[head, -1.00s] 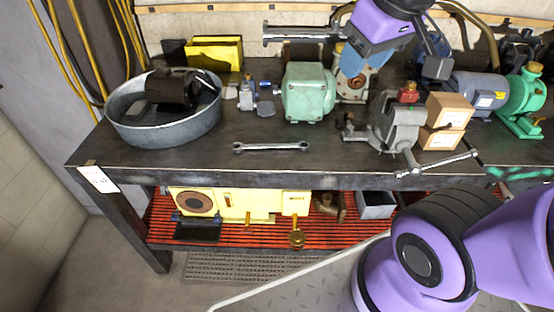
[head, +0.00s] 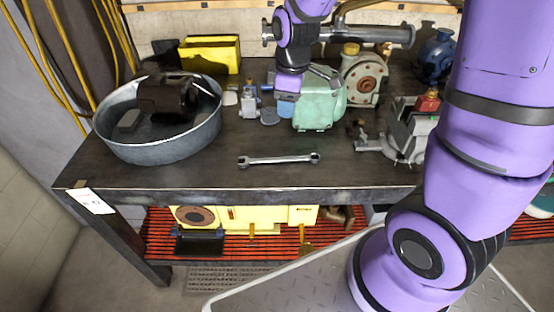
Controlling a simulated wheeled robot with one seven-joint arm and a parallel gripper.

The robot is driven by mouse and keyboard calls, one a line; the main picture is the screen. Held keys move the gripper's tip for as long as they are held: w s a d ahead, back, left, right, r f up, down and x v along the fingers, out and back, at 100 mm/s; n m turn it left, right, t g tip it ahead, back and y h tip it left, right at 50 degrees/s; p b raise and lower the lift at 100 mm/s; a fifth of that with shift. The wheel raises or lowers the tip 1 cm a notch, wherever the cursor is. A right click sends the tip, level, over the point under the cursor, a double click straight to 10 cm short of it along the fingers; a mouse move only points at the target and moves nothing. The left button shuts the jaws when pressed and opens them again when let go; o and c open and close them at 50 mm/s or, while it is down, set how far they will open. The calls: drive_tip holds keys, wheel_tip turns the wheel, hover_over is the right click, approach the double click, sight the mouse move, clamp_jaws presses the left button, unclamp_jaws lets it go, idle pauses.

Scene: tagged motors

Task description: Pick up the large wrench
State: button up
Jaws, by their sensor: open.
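The large wrench (head: 280,160) is a silver double-ended spanner. It lies flat on the dark workbench (head: 230,178), roughly parallel to the front edge, with clear surface around it. My gripper (head: 288,103) hangs above the bench, over the wrench in the picture and beside the green motor. Its jaws are open and empty, apart from the wrench. The finger details are small and partly hidden by the purple wrist.
A round metal tub (head: 165,148) with a dark motor stands at the left. A green motor (head: 322,104) stands behind the wrench, and a grey vise (head: 408,130) stands to its right. A yellow bin (head: 210,52) is at the back.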

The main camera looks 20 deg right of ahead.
sight(277, 158)
drive_tip(key=shift+w+a+f+n+g, duration=0.15)
drive_tip(key=shift+w+a+f+n, duration=0.25)
drive_tip(key=shift+f, duration=2.8)
drive_tip(key=shift+w+a+f+n+g, duration=0.25)
drive_tip(key=shift+f+n, duration=0.3)
drive_tip(key=shift+f, duration=2.65)
drive_tip(key=shift+w+a+f+n+g, duration=0.1)
drive_tip(key=shift+w+a+f+n, duration=0.3)
drive_tip(key=shift+f, duration=2.8)
drive_tip(key=shift+s+d, duration=0.1)
drive_tip(key=shift+s, duration=0.05)
clamp_jaws()
